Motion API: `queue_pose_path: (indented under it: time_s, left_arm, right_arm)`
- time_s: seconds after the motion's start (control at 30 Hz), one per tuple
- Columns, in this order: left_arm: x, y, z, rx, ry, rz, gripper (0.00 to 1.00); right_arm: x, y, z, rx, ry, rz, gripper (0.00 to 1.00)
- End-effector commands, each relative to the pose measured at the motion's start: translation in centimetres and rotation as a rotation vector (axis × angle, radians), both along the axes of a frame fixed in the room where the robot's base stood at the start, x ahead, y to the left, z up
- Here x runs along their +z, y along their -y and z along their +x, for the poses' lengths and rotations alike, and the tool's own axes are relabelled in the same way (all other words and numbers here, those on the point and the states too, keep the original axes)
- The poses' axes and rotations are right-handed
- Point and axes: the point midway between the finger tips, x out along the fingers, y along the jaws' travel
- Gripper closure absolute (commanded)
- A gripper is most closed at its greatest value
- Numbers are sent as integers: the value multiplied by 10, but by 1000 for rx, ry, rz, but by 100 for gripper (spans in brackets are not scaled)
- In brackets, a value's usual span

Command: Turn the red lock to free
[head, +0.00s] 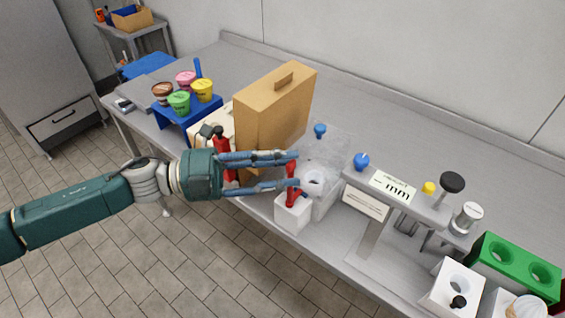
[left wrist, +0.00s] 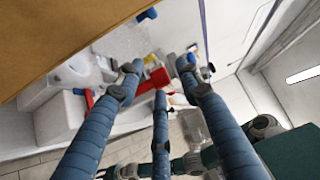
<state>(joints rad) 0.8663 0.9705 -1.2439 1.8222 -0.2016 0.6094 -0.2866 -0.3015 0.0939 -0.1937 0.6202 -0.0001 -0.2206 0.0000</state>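A red lock (head: 292,195) shows as an upright red piece on a small white block (head: 293,218) at the front edge of the counter. My left gripper (head: 294,170) reaches in from the left. Its blue fingers are spread apart, with the tips at the upper part of the red piece and partly covering it. In the left wrist view, red parts (left wrist: 157,78) show between and beyond the spread fingertips (left wrist: 158,80). I cannot tell whether the fingers touch the red piece. My right gripper is not in view.
A tall tan box (head: 275,105) stands just behind my left gripper. A blue stand (head: 190,122) with several coloured cups is further left. A grey dispenser frame (head: 375,235) with a label and a green holder (head: 512,268) stand to the right. The counter's back right is clear.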

Motion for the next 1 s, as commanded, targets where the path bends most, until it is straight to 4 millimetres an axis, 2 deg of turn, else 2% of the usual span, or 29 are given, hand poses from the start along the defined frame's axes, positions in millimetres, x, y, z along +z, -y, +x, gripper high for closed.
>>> queue_pose_path:
  time_s: [0.13, 0.3, 0.67, 1.0]
  left_arm:
    - [0, 0, 0, 0, 0, 0, 66]
    - [0, 0, 0, 0, 0, 0, 100]
    - [2, 0, -1, 26, -1, -4, 100]
    - [2, 2, -6, 224, -7, -8, 100]
  right_arm:
    - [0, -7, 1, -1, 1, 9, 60]
    - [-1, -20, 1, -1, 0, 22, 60]
    - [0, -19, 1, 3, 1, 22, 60]
    - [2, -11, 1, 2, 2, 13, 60]
